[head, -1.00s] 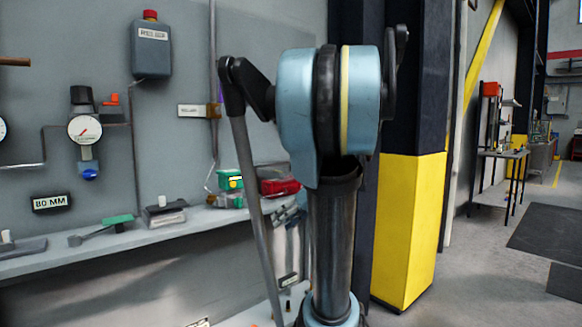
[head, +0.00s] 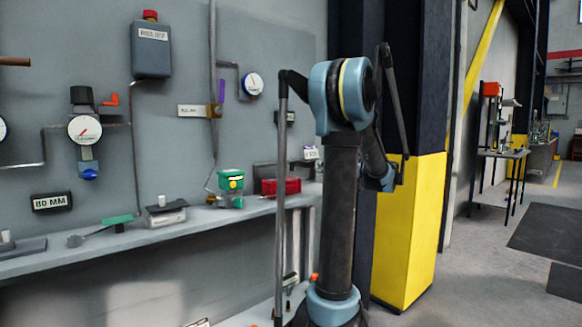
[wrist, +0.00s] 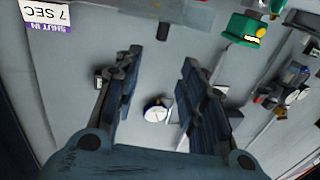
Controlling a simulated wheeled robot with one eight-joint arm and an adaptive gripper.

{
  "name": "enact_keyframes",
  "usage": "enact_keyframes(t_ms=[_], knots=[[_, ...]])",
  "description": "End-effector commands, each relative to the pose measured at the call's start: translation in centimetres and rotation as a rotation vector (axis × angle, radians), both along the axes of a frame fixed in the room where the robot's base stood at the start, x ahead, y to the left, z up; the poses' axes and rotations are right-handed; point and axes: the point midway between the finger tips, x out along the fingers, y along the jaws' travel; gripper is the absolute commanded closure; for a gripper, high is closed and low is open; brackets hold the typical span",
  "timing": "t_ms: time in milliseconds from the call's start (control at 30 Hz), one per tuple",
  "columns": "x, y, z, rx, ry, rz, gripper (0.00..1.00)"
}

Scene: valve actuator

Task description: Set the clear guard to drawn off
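I cannot pick out the clear guard with certainty. A green block with a yellow spot (head: 231,180) stands on the wall shelf in the head view, with a pale, see-through-looking part (head: 233,201) under it. A green piece with a yellow mark also shows at the top right of the wrist view (wrist: 244,27). My gripper (wrist: 159,62) is open and empty in the wrist view. A round white dial (wrist: 155,112) shows beyond, between its fingers. In the head view my gripper is hidden by my arm.
A red box (head: 281,186) sits right of the green block on the shelf (head: 160,235). Gauges and pipes line the wall, including a dial (head: 252,84). A yellow and black column (head: 410,235) stands behind my arm. Open floor lies to the right.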

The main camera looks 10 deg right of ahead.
Motion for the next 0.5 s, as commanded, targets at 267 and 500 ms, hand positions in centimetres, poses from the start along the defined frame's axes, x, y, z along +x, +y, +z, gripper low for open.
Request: enact_keyframes(t_ms=[267, 500], knots=[[2.7, 2.8, 0.0, 0.0, 0.003, 0.004, 0.62], [5.3, 5.6, 0.0, -0.001, 0.004, 0.005, 0.62]])
